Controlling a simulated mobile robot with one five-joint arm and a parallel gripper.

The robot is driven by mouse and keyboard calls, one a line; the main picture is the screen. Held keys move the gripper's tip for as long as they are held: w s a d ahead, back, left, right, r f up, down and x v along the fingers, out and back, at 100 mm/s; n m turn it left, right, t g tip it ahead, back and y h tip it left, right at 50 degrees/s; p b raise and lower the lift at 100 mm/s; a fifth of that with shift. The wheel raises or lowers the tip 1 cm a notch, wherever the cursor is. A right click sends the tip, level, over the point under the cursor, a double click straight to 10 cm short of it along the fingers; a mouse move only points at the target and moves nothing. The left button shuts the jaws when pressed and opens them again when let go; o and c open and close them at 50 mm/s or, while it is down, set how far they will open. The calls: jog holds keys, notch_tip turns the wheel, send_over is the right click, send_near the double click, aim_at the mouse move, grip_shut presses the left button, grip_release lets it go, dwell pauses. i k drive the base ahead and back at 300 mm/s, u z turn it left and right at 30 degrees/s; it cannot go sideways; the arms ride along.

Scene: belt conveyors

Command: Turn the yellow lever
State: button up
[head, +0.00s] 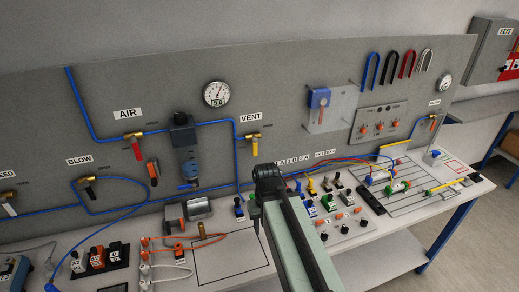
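A yellow lever (255,147) hangs down from a brass valve under the VENT label (250,117), on the grey upright panel. My gripper (264,172) is the dark end of my arm, in the middle of the head view. It appears just below and slightly right of the yellow lever, with a visible gap between them in the picture. How far it is from the panel in depth is hard to judge. Its fingers are too dark and small to tell whether they are open or shut. Nothing is seen held in it.
A blue hose (236,160) runs left of the yellow lever. A motor-like cylinder (197,208), switches and cables crowd the bench.

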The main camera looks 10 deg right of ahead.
aim_at(254, 139)
jog(key=u, duration=2.35)
jog(key=k, duration=0.35)
jog(key=z, duration=0.35)
